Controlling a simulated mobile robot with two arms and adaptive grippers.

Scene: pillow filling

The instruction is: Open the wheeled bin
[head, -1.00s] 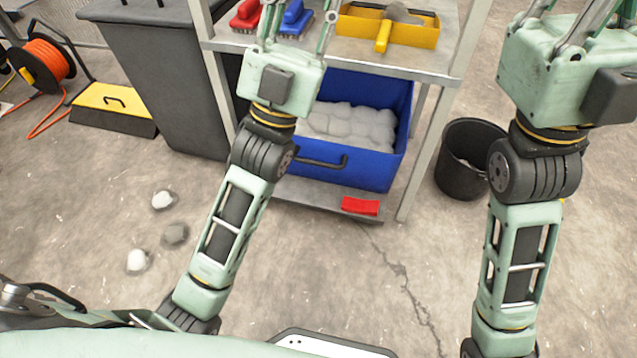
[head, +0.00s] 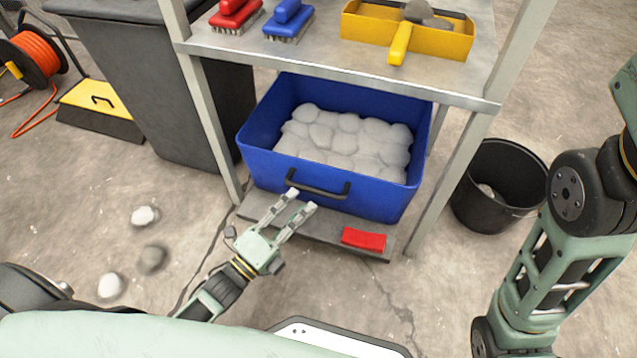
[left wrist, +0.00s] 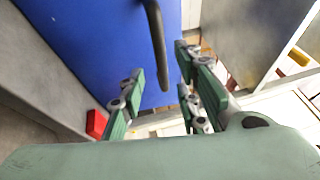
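A tall dark grey bin (head: 150,85) with a lid edge along its top stands at the upper left, partly behind the shelf frame. It looks like the wheeled bin; no wheels show. My left gripper (head: 301,200) is open and empty, just in front of a blue bin (head: 335,190) on the lower shelf. Its fingertips are close to the blue bin's dark handle (head: 318,188); I cannot tell whether they touch. In the left wrist view the open fingers (left wrist: 160,88) stand either side of the handle (left wrist: 155,45). My right gripper is out of view.
The metal shelf (head: 330,72) holds a red brush (head: 236,14), a blue brush (head: 289,20) and a yellow tray (head: 440,42). A red block (head: 363,239) lies on the lower shelf. A black bucket (head: 500,185), an orange cable reel (head: 38,58) and pale lumps (head: 145,216) are on the floor.

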